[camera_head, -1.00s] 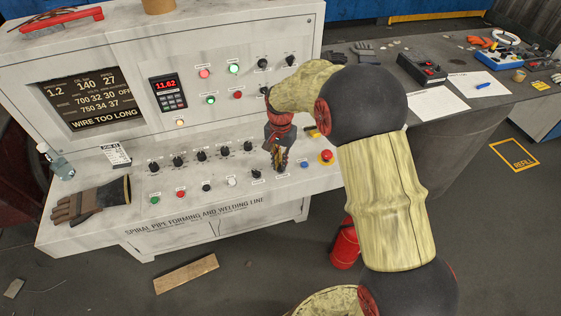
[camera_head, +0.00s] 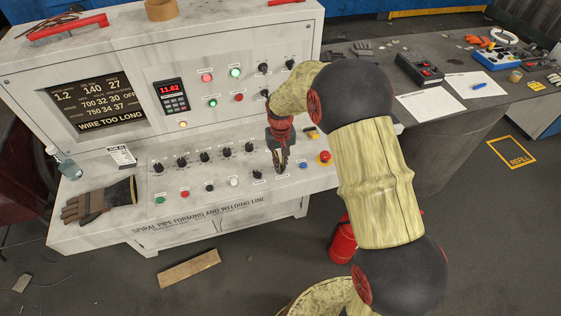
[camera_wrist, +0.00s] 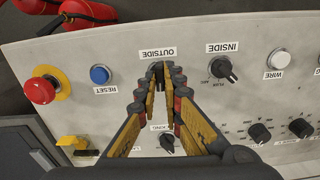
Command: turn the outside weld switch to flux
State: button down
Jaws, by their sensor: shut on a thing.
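My gripper (camera_wrist: 160,78) is pressed down over the outside switch, just below the "OUTSIDE" label (camera_wrist: 158,53) in the wrist view. Its two fingers are closed around the knob, which is mostly hidden between the fingertips, so its pointer direction cannot be read. The flux and other position marks of this switch are covered too. In the head view my gripper (camera_head: 280,164) reaches down to the lower right part of the sloped white panel (camera_head: 225,210). The black inside switch (camera_wrist: 222,69) stands to the right of my fingers in the wrist view.
A blue reset button (camera_wrist: 100,74) and a red emergency stop (camera_wrist: 40,90) are left of the fingers in the wrist view. A white wire button (camera_wrist: 279,60) and several black knobs lie to the right. Another black switch (camera_wrist: 167,142) shows between the fingers.

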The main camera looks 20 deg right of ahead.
jog(key=shift+n, duration=0.3)
jog(key=c, duration=2)
grip_release()
jog(key=shift+c, duration=0.2)
jog(key=shift+o, duration=0.6)
notch_tip(320, 180, up, 12)
